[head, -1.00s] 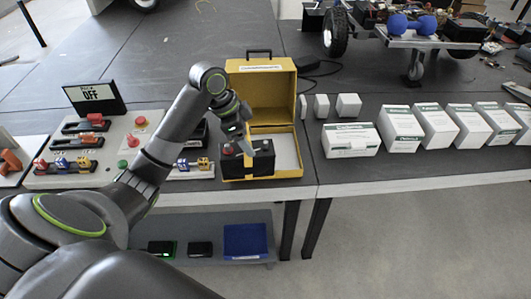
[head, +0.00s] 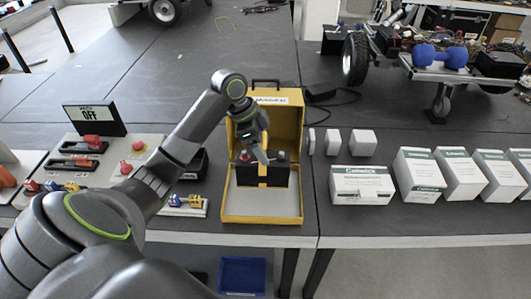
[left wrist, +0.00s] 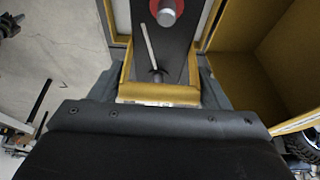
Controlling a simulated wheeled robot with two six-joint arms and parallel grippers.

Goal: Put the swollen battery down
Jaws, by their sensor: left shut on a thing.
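The swollen battery (head: 277,177) is a black block with a red terminal, held upright within the outline of the open yellow case (head: 231,208). My left gripper (head: 258,157) comes from above and is shut on the battery's top. In the left wrist view the battery's dark top (left wrist: 172,55) with its red terminal lies just beyond the fingers, and a yellow wall of the case (left wrist: 285,50) is at the right. Bare case floor shows in front of the battery. Whether its underside touches the floor, I cannot tell. My right gripper is out of view.
A wheeled cart (head: 430,70) stands behind. The bench's front edge is close to the case.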

